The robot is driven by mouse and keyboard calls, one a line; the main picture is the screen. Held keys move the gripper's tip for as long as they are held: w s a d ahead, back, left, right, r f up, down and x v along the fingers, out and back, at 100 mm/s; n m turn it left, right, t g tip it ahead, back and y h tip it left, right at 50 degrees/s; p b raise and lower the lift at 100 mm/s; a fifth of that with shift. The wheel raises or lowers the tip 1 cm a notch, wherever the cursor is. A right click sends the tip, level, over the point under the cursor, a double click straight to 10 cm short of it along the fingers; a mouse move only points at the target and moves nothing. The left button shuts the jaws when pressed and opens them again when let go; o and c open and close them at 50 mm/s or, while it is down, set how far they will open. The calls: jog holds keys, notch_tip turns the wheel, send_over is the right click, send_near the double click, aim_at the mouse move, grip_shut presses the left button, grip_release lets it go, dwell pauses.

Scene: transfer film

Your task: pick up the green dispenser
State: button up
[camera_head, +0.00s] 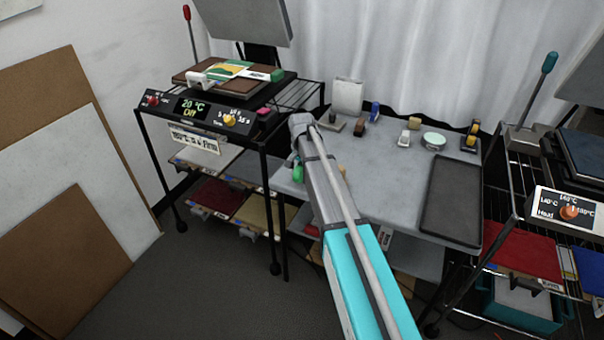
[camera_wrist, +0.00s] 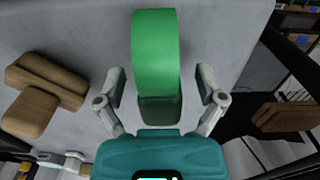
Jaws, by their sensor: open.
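The green dispenser (camera_wrist: 156,52) lies on the grey table top in the wrist view, in the middle of the picture. My gripper (camera_wrist: 160,80) is open, with one finger on each side of the dispenser's near end. Gaps show between the fingers and the green sides, so I see no grip on it. In the head view, a small green part of the dispenser (camera_head: 298,173) shows just left of my arm. My arm hides the gripper's fingertips and the rest of that spot there.
A brown block-shaped object (camera_wrist: 45,92) is left of my gripper. A heat press (camera_head: 225,105) stands on a rack at left. The table's middle is clear.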

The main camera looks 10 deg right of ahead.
dwell(0.3)
grip_shut()
dwell(0.3)
jog(key=shift+r, duration=0.15)
notch_tip(320, 180, up, 3)
jog(key=p, duration=0.3)
jog(key=shift+f, duration=0.2)
jog(key=s+r+p, duration=1)
jog(key=s, duration=0.4)
jog(key=shift+a, duration=0.4)
